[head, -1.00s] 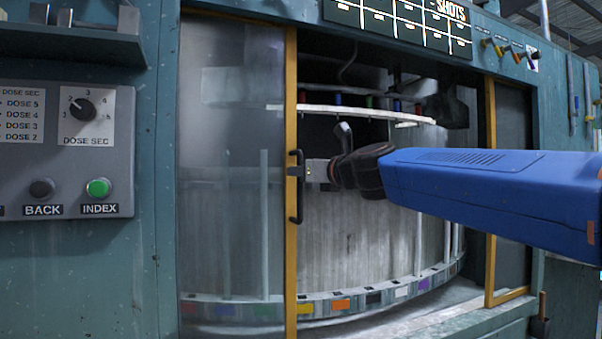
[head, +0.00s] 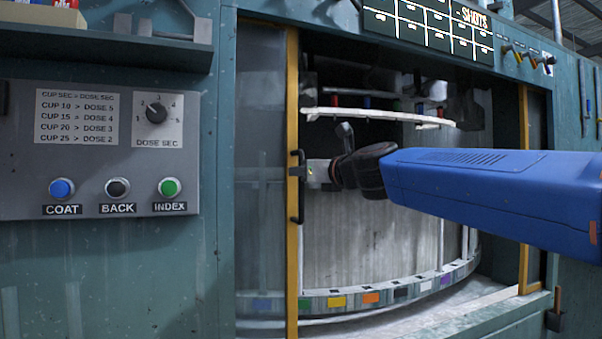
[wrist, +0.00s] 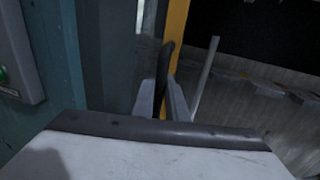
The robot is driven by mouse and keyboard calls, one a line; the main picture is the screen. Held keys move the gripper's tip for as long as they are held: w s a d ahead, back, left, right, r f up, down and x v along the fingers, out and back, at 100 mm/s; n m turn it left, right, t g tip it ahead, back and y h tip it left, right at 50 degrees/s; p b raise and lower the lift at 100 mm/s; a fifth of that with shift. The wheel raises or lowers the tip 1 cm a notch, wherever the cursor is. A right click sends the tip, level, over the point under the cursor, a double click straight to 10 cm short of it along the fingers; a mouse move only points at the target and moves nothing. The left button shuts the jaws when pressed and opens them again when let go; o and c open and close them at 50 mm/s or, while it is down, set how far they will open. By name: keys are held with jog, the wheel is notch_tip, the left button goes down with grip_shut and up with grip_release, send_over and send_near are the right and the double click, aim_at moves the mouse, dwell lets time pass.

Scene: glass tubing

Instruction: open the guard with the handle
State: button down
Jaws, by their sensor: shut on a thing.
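The guard is a sliding glazed panel (head: 264,130) with a yellow edge frame (head: 292,250), at the left of the machine's opening. Its black bar handle (head: 299,213) stands upright on that frame. My gripper (head: 301,172) reaches in from the right and is shut on the handle about midway up. In the wrist view, the fingers of my gripper (wrist: 165,97) close around the dark handle (wrist: 166,62), beside the yellow frame (wrist: 176,35). The opening to the right of the guard is wide, and a narrow strip of glass shows to its left.
A control panel (head: 100,150) with a dial and blue, black and green buttons is at the left. Inside the opening is a round drum (head: 380,245) with coloured patches along its lower rim. A second yellow-framed panel (head: 523,235) stands at the right. A shelf (head: 100,45) juts out upper left.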

jog(key=c, duration=1.8)
grip_release()
jog(key=shift+o, duration=0.2)
jog(key=v, duration=1.7)
jog(key=shift+s+d+f, duration=0.1)
